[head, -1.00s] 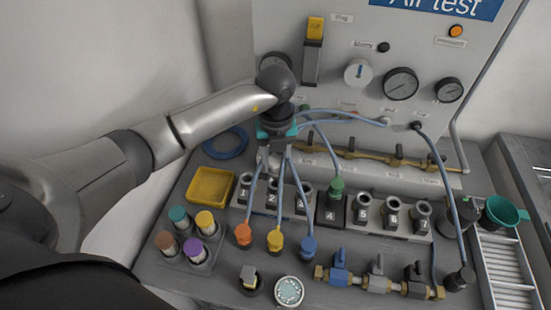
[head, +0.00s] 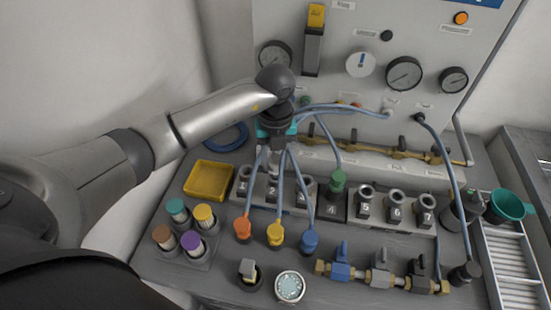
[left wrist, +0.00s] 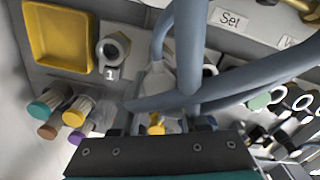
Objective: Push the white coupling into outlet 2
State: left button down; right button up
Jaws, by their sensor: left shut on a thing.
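My left gripper (head: 272,152) is over the outlet block, above outlet 2. It is shut on the white coupling (left wrist: 157,83), which shows in the left wrist view between the fingers, partly covered by a blue-grey hose. Outlet 2 (head: 272,191) is a dark numbered socket between outlets 1 and 3. Hoses and the gripper partly cover it in the head view, so I cannot tell whether the coupling touches it. Outlet 1 (head: 244,178) is empty, and it also shows in the left wrist view (left wrist: 112,50). My right gripper is not in view.
A green coupling (head: 337,182) sits in outlet 4. Orange (head: 242,228), yellow (head: 275,234) and blue (head: 309,241) couplings with hoses stand in front of the block. A yellow tray (head: 208,181) lies left. Valves (head: 381,270) line the front right. The gauge panel (head: 440,45) rises behind.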

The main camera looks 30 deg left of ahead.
pick_arm(q)
jog(key=shift+f+b, duration=0.65)
jog(key=shift+f, duration=0.45)
jog(key=shift+c, duration=1.8)
grip_release()
jog(key=shift+r, duration=0.1)
notch_tip(320, 180, up, 15)
jog(key=p, duration=0.1)
jog(key=shift+p, duration=0.35)
